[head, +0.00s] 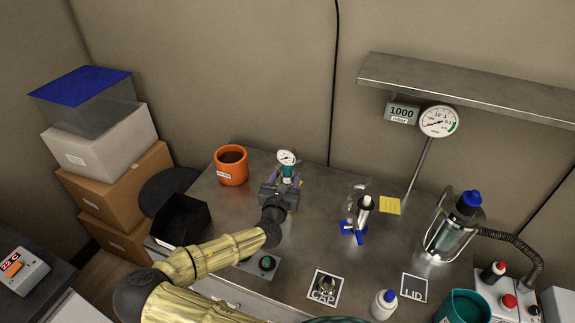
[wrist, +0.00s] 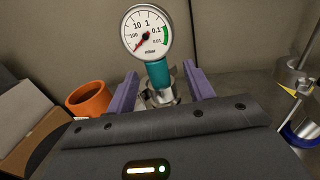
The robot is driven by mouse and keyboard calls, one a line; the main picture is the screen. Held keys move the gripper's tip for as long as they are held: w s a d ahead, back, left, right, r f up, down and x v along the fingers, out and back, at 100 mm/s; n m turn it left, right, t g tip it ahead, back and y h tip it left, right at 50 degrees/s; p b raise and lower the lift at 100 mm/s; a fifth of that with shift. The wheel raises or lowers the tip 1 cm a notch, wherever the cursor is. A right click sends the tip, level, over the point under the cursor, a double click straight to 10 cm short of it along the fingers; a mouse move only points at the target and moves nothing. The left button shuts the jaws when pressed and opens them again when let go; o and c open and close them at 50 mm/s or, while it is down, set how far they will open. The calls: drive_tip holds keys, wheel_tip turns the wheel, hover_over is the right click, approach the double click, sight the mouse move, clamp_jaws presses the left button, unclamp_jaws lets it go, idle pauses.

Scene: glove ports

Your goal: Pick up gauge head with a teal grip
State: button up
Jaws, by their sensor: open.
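The gauge head (head: 287,161) has a round white dial and a teal grip below it, and stands upright on the metal bench near the back wall. In the wrist view the gauge head (wrist: 157,73) is straight ahead, with its teal grip above a metal fitting. My gripper (head: 284,184) is open just in front of it. In the wrist view the purple fingers of my gripper (wrist: 160,86) lie left and right of the lower grip and fitting, with gaps on both sides. The fitting's base is partly hidden behind my gripper body.
An orange pot (head: 231,170) stands to the left of the gauge head. A black open box (head: 181,219) is at the bench's left edge. A glass piece with a blue base (head: 354,229) stands to the right. A wall shelf (head: 470,88) overhangs the right side.

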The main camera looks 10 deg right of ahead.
sight(286, 169)
drive_tip(key=shift+w, duration=0.1)
drive_tip(key=shift+a+p+x, duration=0.1)
drive_tip(key=shift+p+x, duration=0.3)
drive_tip(key=shift+x, duration=0.9)
drive_tip(key=shift+a+p+x, duration=0.15)
drive_tip(key=shift+p+x, duration=0.25)
drive_tip(key=shift+x, duration=0.9)
drive_tip(key=shift+w+f, duration=0.1)
clamp_jaws()
wheel_tip(286, 169, up, 10)
drive_tip(key=shift+r+b, duration=0.1)
drive_tip(key=shift+b, duration=0.3)
